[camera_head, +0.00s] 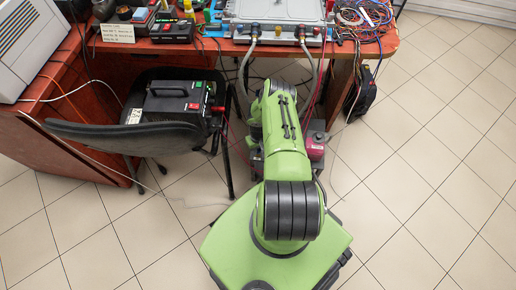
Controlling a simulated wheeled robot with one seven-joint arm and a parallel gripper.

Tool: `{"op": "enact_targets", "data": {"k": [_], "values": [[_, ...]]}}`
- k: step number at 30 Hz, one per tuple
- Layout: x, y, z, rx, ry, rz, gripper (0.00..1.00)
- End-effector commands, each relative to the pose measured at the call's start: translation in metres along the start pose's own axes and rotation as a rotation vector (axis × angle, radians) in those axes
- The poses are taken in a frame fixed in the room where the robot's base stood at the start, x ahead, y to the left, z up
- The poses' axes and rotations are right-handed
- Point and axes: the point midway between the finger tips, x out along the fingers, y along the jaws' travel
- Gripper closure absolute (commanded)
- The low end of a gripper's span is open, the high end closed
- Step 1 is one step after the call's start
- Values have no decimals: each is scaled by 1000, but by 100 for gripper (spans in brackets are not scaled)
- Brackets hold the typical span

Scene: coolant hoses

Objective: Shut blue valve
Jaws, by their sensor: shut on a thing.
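A grey coolant unit (275,10) with a blue-grey front stands at the table's edge. A grey hose runs down from each, a left hose (243,70) and a right hose (313,72). My green arm reaches toward the table between the hoses. Its far end hides my gripper and whatever is at it.
A dark chair (105,132) holding a black power unit (178,97) stands left of my arm. A reddish machine (315,142) is on the floor beside the arm. Tangled wires (362,18) lie on the table's right end. The tiled floor at right is clear.

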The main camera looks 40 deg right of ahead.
Motion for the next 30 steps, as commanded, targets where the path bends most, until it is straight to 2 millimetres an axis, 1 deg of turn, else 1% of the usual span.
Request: {"op": "enact_targets", "data": {"k": [18, 24, 30], "values": [[-1, 0, -1, 563, 2, 1, 100], [-1, 0, -1, 708, 2, 1, 100], [-1, 0, -1, 808, 2, 1, 100]]}}
